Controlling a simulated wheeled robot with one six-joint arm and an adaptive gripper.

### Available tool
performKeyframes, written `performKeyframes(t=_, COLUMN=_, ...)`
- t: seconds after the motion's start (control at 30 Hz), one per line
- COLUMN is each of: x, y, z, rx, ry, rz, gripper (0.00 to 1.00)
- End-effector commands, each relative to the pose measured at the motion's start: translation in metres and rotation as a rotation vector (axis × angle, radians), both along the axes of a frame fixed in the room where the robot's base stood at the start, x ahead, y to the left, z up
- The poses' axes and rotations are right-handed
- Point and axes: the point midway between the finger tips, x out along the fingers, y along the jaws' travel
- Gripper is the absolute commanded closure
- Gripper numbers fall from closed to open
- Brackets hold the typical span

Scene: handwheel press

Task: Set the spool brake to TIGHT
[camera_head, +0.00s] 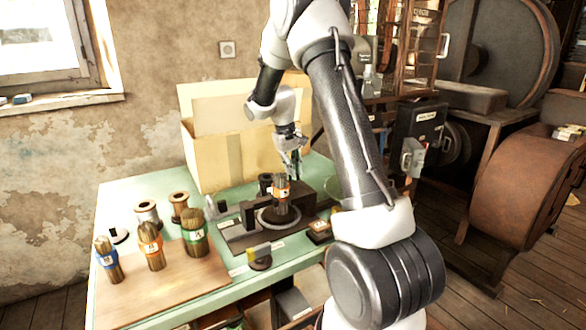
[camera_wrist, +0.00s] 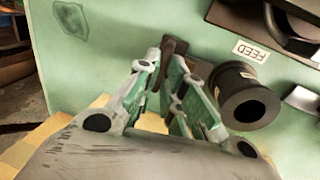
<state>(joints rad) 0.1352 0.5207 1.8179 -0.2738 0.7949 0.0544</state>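My gripper (camera_head: 291,160) points down over the back of the green bench, just above and behind the press. I cannot make out the brake lever or a TIGHT mark in either view. A plate reading FEED (camera_wrist: 250,50) lies beyond the cylinder.
A bristle bundle with an orange band (camera_head: 281,190) stands in the press (camera_head: 262,232). Several brushes, such as the green-banded one (camera_head: 195,232), stand on a wooden board (camera_head: 150,295) at left. Spools (camera_head: 148,213) stand behind them. An open cardboard box (camera_head: 215,155) stands at the back.

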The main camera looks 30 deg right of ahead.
Motion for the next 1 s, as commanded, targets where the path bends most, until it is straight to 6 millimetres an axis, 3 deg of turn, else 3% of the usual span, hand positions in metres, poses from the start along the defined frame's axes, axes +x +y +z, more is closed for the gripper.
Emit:
performKeyframes(t=0.27, x=0.000, y=0.003, z=0.000, rx=0.000, ry=0.000, rz=0.001, gripper=1.00)
performKeyframes(t=0.57, x=0.001, y=0.048, z=0.000, rx=-0.001, ry=0.000, rz=0.004, gripper=1.00)
performKeyframes(t=0.83, x=0.001, y=0.051, z=0.000, rx=0.001, ry=-0.001, rz=0.001, gripper=1.00)
performKeyframes(t=0.87, x=0.000, y=0.051, z=0.000, rx=0.001, ry=-0.001, rz=0.001, gripper=0.86)
performKeyframes(t=0.9, x=0.000, y=0.051, z=0.000, rx=0.002, ry=-0.001, rz=0.001, gripper=0.79)
performKeyframes(t=0.97, x=0.000, y=0.051, z=0.000, rx=0.002, ry=-0.001, rz=0.001, gripper=0.68)
performKeyframes(t=1.0, x=0.000, y=0.050, z=0.000, rx=0.001, ry=-0.001, rz=0.000, gripper=0.68)
